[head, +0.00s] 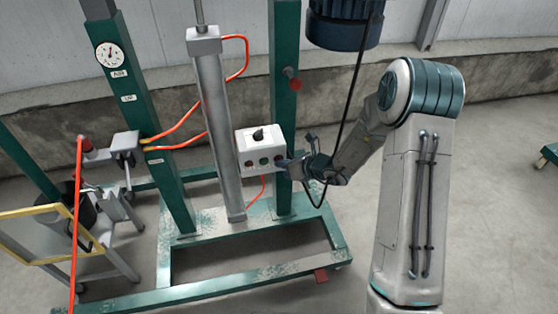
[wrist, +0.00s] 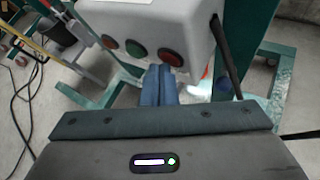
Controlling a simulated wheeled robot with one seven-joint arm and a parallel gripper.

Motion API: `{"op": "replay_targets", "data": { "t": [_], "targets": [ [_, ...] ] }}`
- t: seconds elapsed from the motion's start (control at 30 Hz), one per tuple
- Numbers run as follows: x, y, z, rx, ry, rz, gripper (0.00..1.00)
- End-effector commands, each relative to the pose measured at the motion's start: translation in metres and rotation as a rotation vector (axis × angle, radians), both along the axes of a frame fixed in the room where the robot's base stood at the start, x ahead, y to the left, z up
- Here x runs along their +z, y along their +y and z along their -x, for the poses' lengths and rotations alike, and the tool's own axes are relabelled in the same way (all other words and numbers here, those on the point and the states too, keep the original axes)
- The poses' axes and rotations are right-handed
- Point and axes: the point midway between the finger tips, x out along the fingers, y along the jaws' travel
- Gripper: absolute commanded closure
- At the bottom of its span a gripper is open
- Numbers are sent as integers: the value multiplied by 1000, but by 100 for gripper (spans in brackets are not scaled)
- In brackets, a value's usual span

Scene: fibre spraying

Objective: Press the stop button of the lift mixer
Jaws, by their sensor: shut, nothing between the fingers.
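I cannot read which one is stop. My gripper (head: 284,163) is at the right end of the box's button face. In the wrist view my shut, empty fingers (wrist: 159,70) point at the face, their tips just below and left of the right red button. Contact cannot be told.
The green mixer frame (head: 180,205) carries a grey cylinder (head: 219,130) with orange hoses. A dark motor (head: 343,28) hangs above my forearm, with a black cable running down beside it. A yellow-edged panel (head: 45,235) stands at left. The floor at right is clear.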

Motion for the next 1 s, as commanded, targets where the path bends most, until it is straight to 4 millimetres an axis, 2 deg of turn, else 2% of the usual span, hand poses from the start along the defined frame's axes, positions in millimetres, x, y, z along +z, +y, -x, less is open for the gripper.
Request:
{"op": "replay_targets", "data": {
  "t": [0.37, 0.7, 1.0],
  "targets": [
    [0, -5, 15, -2, -1, -1, 100],
    [0, -5, 17, -1, -1, 0, 100],
    [-1, -13, 43, -2, 0, 0, 100]
  ]
}}
